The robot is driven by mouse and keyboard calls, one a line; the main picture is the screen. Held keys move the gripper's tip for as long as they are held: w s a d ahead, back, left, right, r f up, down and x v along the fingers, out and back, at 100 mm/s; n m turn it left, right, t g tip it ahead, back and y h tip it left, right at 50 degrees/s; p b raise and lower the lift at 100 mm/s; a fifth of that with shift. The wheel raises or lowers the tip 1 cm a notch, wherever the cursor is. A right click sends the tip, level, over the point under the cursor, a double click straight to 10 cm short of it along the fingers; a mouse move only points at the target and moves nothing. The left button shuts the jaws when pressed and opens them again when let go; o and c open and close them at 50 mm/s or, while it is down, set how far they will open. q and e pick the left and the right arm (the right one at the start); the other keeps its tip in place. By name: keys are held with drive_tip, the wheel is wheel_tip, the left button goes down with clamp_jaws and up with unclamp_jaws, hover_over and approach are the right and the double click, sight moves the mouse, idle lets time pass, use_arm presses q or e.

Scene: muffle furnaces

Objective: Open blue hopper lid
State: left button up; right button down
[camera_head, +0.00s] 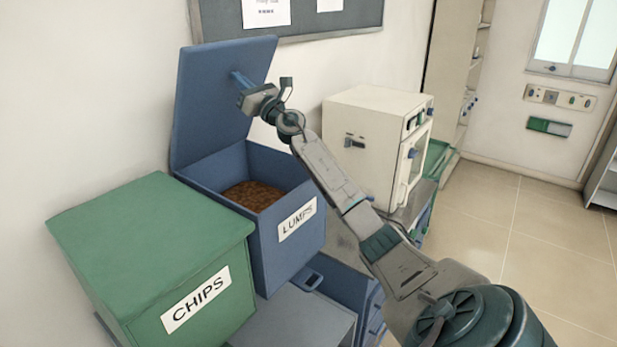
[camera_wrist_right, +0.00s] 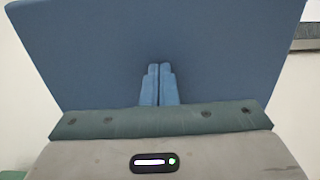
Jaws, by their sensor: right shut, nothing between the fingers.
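The blue hopper (camera_head: 284,240) carries a "LUMPS" label and has brown lumps (camera_head: 253,195) inside. Its blue lid (camera_head: 215,100) stands raised and upright at the back, so the top is open. My right gripper (camera_head: 236,77) is shut and empty, with its blue fingertips at the inner face of the lid. In the right wrist view the closed fingers (camera_wrist_right: 158,84) point at the lid (camera_wrist_right: 160,35), which fills most of the picture. I cannot tell whether the fingertips touch it. My left gripper is not in view.
A green bin (camera_head: 150,245) labelled "CHIPS" stands shut at the left of the hopper. A cream furnace (camera_head: 365,140) stands at the right, close to my right arm. A notice board (camera_head: 300,20) hangs on the wall behind. Open tiled floor (camera_head: 530,230) lies at the right.

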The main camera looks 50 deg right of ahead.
sight(229, 86)
drive_tip(key=shift+w, duration=0.1)
drive_tip(key=shift+w+a+r+b, duration=0.1)
drive_tip(key=shift+w+r+b, duration=0.15)
drive_tip(key=shift+w, duration=0.8)
drive_tip(key=shift+w+a+r+b, duration=0.1)
drive_tip(key=shift+w+r+b, duration=0.1)
drive_tip(key=shift+w, duration=0.8)
drive_tip(key=shift+w, duration=0.15)
drive_tip(key=shift+w+b, duration=1.2)
drive_tip(key=shift+w, duration=0.25)
drive_tip(key=shift+w+a+r, duration=0.1)
drive_tip(key=shift+w+r, duration=0.05)
drive_tip(key=shift+w, duration=0.3)
